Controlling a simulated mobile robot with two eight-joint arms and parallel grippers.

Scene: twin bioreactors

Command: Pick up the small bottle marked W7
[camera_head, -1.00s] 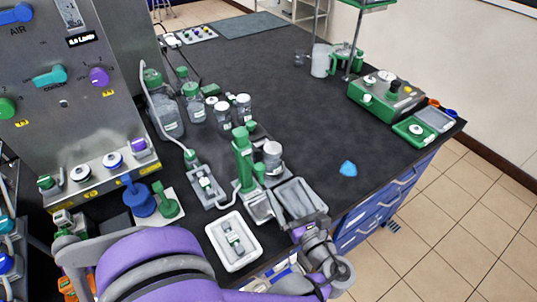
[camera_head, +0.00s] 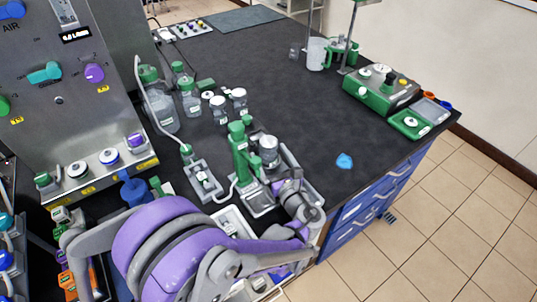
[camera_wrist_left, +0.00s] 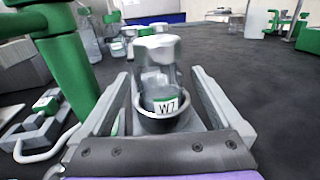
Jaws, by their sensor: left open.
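The small bottle marked W7 (camera_wrist_left: 158,78) is clear with a pale cap and a green-edged white label. It stands upright in a dark round holder (camera_wrist_left: 165,122) in the left wrist view. In the head view the bottle (camera_head: 268,148) stands just right of a green column. My left gripper (camera_wrist_left: 160,72) is open, with one finger on each side of the bottle; contact is not visible. In the head view the left gripper (camera_head: 276,177) is at the near side of the bottle and its fingers are partly hidden. My right gripper is not in view.
The green column (camera_wrist_left: 68,62) stands close to the left finger. Other bottles (camera_head: 190,98) stand behind and left. A blue object (camera_head: 344,161) lies on the dark bench to the right, where the top is mostly clear.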

